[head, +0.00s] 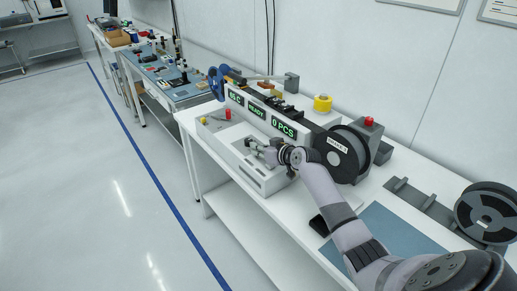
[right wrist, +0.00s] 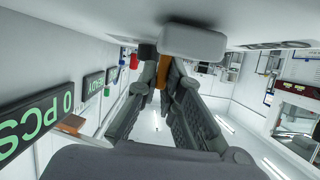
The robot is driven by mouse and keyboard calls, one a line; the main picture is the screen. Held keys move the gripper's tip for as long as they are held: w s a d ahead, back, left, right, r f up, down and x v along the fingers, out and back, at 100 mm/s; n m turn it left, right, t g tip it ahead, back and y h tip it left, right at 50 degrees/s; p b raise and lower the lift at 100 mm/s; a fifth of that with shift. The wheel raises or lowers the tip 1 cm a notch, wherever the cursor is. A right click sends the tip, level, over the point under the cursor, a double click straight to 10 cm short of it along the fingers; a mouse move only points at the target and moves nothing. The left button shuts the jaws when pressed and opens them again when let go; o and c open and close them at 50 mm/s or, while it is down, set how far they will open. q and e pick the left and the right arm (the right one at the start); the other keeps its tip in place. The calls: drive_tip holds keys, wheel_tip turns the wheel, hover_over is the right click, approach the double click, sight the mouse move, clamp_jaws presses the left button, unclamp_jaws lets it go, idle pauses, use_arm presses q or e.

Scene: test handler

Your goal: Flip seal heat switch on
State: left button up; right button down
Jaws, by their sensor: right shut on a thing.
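The white test handler (head: 247,170) stands on the bench with green-lit displays; one reads READY (head: 257,113) and one reads 0 PCS (head: 284,128). My right gripper (head: 259,148) is low over the machine's front deck, below the displays. In the right wrist view its fingers (right wrist: 164,78) close around a small orange lever-like piece (right wrist: 163,70), beside a pale rounded block (right wrist: 193,42). No label shows on that piece, so I cannot tell that it is the seal heat switch. My left gripper is not in view.
A large dark reel (head: 345,152) stands right of the displays, close to my right arm. A red button (head: 369,121) and a yellow roll (head: 322,103) are behind.

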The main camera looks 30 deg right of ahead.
drive_tip(key=m+b, duration=0.1)
drive_tip(key=b, duration=0.1)
drive_tip(key=d+m+y+b, duration=0.1)
drive_tip(key=b, duration=0.1)
drive_tip(key=shift+f+y, duration=0.3)
drive_tip(key=shift+f, duration=0.1)
drive_tip(key=shift+d+r+m+y+b, duration=0.2)
drive_tip(key=shift+m+y+b, duration=0.2)
drive_tip(key=shift+m+b, duration=0.25)
drive_tip(key=c, duration=1.7)
unclamp_jaws()
drive_tip(key=v, duration=1.2)
